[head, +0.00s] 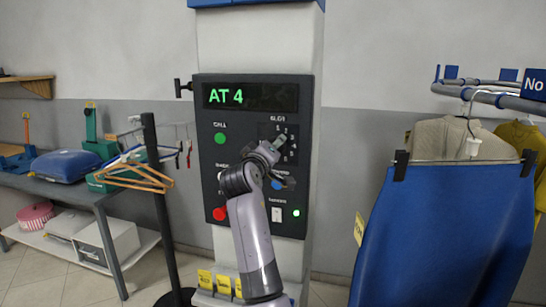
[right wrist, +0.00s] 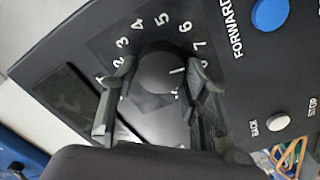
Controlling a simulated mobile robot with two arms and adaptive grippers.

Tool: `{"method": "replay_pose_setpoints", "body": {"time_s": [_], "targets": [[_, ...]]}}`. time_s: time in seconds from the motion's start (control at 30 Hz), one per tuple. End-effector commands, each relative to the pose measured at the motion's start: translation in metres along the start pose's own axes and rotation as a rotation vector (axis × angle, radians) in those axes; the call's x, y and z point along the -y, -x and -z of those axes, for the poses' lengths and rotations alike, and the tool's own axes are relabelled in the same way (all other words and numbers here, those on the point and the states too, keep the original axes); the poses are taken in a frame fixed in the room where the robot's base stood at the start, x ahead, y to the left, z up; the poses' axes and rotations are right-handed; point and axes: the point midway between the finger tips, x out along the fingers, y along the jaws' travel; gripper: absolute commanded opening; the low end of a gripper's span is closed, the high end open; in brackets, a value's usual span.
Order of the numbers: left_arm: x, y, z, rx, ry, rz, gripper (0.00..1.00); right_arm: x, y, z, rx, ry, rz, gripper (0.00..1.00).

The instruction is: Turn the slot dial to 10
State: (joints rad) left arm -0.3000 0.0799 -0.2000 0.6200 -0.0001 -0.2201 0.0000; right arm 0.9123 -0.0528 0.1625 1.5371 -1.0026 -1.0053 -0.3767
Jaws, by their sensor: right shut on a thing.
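The slot dial is a dark round knob (right wrist: 158,72) with a white pointer line, seen in the right wrist view between my fingers. Numbers are printed around it; 2 to 7 are readable. The pointer aims to the right of the picture, just past the 7, where a finger hides the marking. My right gripper (right wrist: 155,95) is shut on the knob, one finger on each side. In the head view my right gripper (head: 272,149) is at the dial area of the black control panel (head: 208,165), covering the knob. My left gripper is not in view.
The panel's display (head: 250,96) reads AT 4. A green button (head: 220,138), a red button (head: 219,214), a blue button (head: 289,184) and a lit green light (head: 296,213) are nearby. A blue skirt (head: 450,235) hangs at the right; hangers (head: 135,178) hang at the left.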

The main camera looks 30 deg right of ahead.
Motion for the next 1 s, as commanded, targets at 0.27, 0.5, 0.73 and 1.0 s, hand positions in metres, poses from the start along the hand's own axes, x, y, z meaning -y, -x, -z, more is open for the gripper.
{"method": "replay_pose_setpoints", "body": {"time_s": [0.27,0.5,0.73,1.0], "targets": [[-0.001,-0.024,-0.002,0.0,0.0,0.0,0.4,0.004,0.0,-0.003,0.002,-0.265,0.004,0.14],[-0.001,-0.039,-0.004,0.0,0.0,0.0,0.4,0.003,0.0,-0.004,0.005,-0.492,0.004,0.13],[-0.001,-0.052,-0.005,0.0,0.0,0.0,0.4,0.003,0.0,-0.004,0.005,-0.71,0.004,0.13],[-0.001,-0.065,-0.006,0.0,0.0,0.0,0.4,0.003,0.0,-0.004,0.007,-0.964,0.003,0.13]]}}
